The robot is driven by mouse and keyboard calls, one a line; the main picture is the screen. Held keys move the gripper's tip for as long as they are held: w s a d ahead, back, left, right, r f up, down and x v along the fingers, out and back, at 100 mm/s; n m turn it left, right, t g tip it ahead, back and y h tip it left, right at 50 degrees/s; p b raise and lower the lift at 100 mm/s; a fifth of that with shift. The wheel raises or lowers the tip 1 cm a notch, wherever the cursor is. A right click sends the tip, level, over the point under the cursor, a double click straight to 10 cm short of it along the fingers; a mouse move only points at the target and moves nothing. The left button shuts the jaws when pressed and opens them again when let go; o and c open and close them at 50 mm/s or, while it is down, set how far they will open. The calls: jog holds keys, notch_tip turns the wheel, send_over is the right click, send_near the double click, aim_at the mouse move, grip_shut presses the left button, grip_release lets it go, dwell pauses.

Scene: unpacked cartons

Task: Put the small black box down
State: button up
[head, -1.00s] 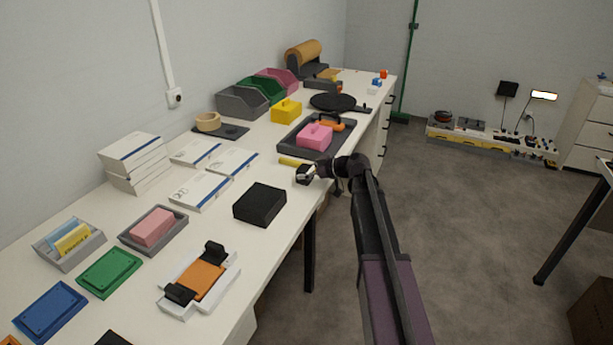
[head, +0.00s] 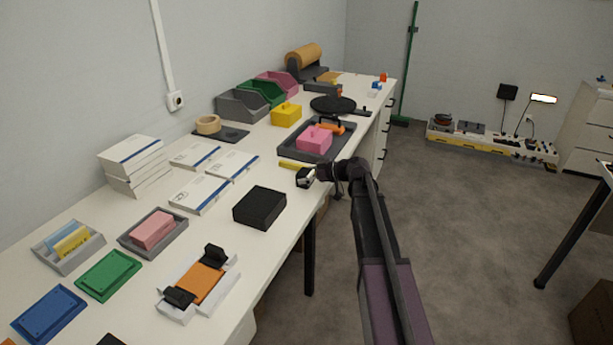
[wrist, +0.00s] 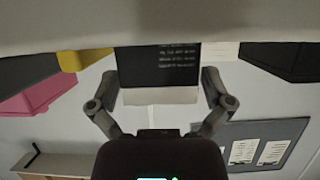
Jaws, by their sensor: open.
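The small black box (wrist: 160,68) has pale print on its face and a white band along one edge. In the head view my gripper (head: 305,177) is at the table's front edge, and the small box (head: 302,182) is a dark patch there, partly hidden.
A larger black box (head: 260,206) lies to the left on the table (head: 255,258). A grey tray (head: 290,153) holding a pink block (head: 315,138) is just behind. A yellow bar (head: 291,164) lies near my gripper. White boxes (head: 201,193) lie farther left.

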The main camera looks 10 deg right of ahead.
jog(key=shift+r, duration=0.2)
jog(key=p+v, duration=0.5)
jog(key=v, duration=0.7)
dwell(0.4)
jog(key=s+a+f+m+g+h, duration=0.1)
jog(key=s+a+f, duration=0.1)
jog(key=s+a, duration=0.1)
jog(key=s+a+f+m+g+h, duration=0.1)
jog(key=s+a+f+g, duration=0.1)
jog(key=s+a, duration=0.1)
jog(key=s+a+f+m+g+h, duration=0.1)
jog(key=s+a+f, duration=0.1)
jog(key=s+f, duration=0.1)
jog(key=shift+s+a+m+g+h, duration=0.3)
jog(key=shift+s+a, duration=0.1)
jog(key=shift+s, duration=0.2)
jog(key=s+a+f+m+g+h, duration=0.1)
jog(key=s+f+m+h, duration=0.1)
jog(key=s, duration=0.5)
jog(key=s+f+m+g+h, duration=0.2)
jog(key=s+m+h, duration=0.3)
jog(key=s, duration=0.3)
jog(key=shift+a+f, duration=0.3)
jog(key=shift+a, duration=0.1)
jog(key=shift+w, duration=0.1)
